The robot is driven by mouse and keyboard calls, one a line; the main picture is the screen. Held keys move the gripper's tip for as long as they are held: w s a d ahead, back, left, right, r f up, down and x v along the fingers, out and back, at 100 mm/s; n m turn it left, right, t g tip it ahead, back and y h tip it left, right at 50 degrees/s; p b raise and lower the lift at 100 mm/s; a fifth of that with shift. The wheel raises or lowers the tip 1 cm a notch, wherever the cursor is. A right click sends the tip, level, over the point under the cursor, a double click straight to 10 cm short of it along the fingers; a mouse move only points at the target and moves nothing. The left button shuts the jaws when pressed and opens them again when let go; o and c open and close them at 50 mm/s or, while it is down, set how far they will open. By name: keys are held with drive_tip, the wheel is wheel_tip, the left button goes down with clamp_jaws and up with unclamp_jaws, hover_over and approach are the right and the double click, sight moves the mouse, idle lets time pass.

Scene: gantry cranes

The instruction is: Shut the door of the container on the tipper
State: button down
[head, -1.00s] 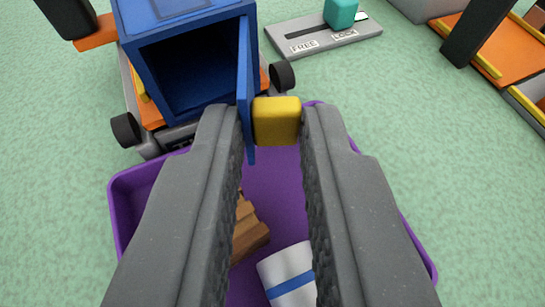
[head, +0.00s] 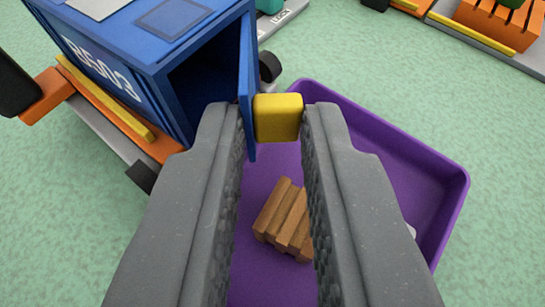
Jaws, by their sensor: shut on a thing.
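The blue container (head: 95,75) lies on the orange and grey tipper (head: 105,120) at the upper left of the head view. A yellow block-shaped handle (head: 277,117) is on the door's right face. My gripper (head: 272,125) is shut on this handle, with a fingertip at each side of it. The left fingertip overlaps the door's lower part. The container's inside is dark, and part of its opening is hidden behind the door and my left finger.
A purple tray (head: 455,185) lies below my gripper, with brown wooden pieces (head: 285,220) in it and a white thing mostly hidden by my right finger. The grey lock slider base (head: 282,18) is at the top. Another orange rig (head: 490,35) stands at the upper right.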

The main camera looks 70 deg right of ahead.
drive_tip(key=shift+w+a+m+g+h+b, duration=0.15)
drive_tip(key=shift+w+m+g+b, duration=0.2)
drive_tip(key=shift+m+g, duration=0.25)
drive_tip(key=shift+w+m+g+h+b, duration=0.2)
drive_tip(key=shift+m+g+b, duration=0.1)
drive_tip(key=shift+m+g, duration=0.3)
drive_tip(key=shift+f+g, duration=0.1)
drive_tip(key=shift+g, duration=0.2)
drive_tip(key=shift+w, duration=0.1)
drive_tip(key=c, duration=1.4)
unclamp_jaws()
drive_tip(key=shift+r, duration=0.2)
